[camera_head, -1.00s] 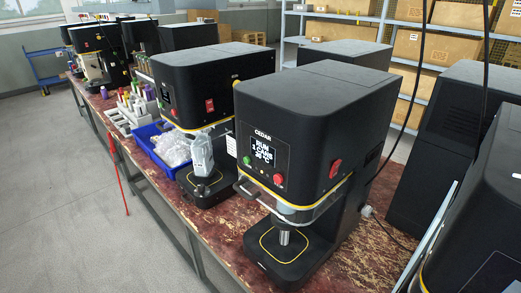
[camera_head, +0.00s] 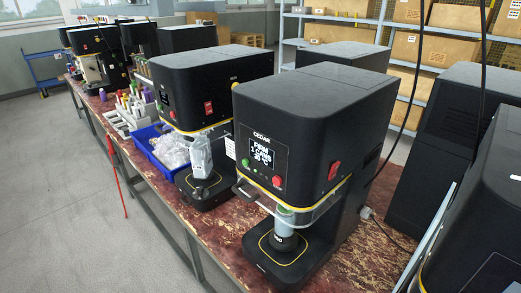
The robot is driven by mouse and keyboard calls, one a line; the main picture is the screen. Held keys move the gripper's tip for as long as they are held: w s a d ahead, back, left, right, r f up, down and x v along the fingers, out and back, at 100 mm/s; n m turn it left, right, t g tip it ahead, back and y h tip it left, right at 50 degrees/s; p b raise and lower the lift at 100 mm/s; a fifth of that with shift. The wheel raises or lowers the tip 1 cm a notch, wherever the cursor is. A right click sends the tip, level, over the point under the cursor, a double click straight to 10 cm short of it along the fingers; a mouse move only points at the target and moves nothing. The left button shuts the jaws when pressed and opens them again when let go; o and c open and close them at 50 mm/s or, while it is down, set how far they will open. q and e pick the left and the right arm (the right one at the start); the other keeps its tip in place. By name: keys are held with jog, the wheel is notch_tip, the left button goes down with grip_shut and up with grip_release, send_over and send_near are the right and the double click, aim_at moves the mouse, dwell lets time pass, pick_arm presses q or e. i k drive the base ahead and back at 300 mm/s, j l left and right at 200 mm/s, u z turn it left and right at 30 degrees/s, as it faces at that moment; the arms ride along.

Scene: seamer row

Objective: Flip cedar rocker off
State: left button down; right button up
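The seamer labelled CEDAR (camera_head: 262,138) is a black box-shaped machine in the middle of the head view. Its display (camera_head: 261,155) is lit with white text, too small to read surely. A red rocker switch (camera_head: 334,170) sits on its right side face; which way it is tipped is too small to tell. A green button (camera_head: 245,162) and a red button (camera_head: 277,181) flank the display on the front. A pale cylinder (camera_head: 285,221) stands upright under the head, above the black base. Neither of my grippers is in view.
A similar black machine (camera_head: 215,70) with its own red switch (camera_head: 208,108) stands behind to the left. A blue bin (camera_head: 147,146) of clear packaging sits on the worn red bench. A cable (camera_head: 392,235) runs at the right. Another dark machine (camera_head: 478,215) fills the right edge.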

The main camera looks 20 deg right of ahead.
aim_at(333, 170)
jog(key=z, duration=1.35)
